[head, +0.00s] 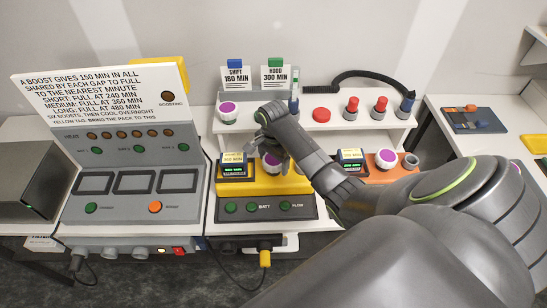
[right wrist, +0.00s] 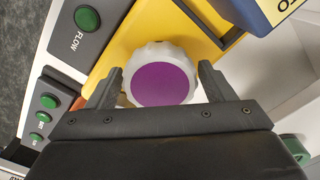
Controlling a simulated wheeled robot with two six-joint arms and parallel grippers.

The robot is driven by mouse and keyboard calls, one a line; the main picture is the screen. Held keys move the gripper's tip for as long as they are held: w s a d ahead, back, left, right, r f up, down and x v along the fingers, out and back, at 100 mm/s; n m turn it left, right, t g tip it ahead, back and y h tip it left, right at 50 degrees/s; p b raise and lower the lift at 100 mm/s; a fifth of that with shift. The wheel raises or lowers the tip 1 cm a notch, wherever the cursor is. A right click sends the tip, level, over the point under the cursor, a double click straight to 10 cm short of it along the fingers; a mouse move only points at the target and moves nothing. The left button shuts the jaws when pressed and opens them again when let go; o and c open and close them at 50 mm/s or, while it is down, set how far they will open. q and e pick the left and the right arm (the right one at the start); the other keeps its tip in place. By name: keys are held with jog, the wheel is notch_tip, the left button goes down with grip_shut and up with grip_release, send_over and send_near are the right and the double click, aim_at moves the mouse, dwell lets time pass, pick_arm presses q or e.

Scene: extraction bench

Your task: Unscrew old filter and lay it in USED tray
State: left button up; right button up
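The filter, a ribbed white cap with a purple top, sits on the yellow unit (head: 290,186); the cap (head: 271,163) is partly covered by my gripper in the head view. In the right wrist view the cap (right wrist: 162,85) lies between the two fingers. My right gripper (right wrist: 160,78) is open around it, with a thin gap visible on each side; contact cannot be told. My left gripper is not in view. No tray with a readable USED label shows; a dark tray (head: 455,109) with small blue and orange items lies on the right bench.
Another purple-topped white filter (head: 228,113) stands on the white shelf, near red buttons and knobs. An orange unit (head: 374,175) with a purple-topped cap (head: 386,158) stands to the right. A grey charging console (head: 130,205) is on the left. My right arm hides much of the right side.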

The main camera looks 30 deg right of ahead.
jog(key=c, duration=0.8)
jog(key=shift+o, duration=0.2)
jog(key=n, duration=0.4)
jog(key=shift+r, duration=0.2)
jog(key=shift+r, duration=2.3)
jog(key=shift+r, duration=0.15)
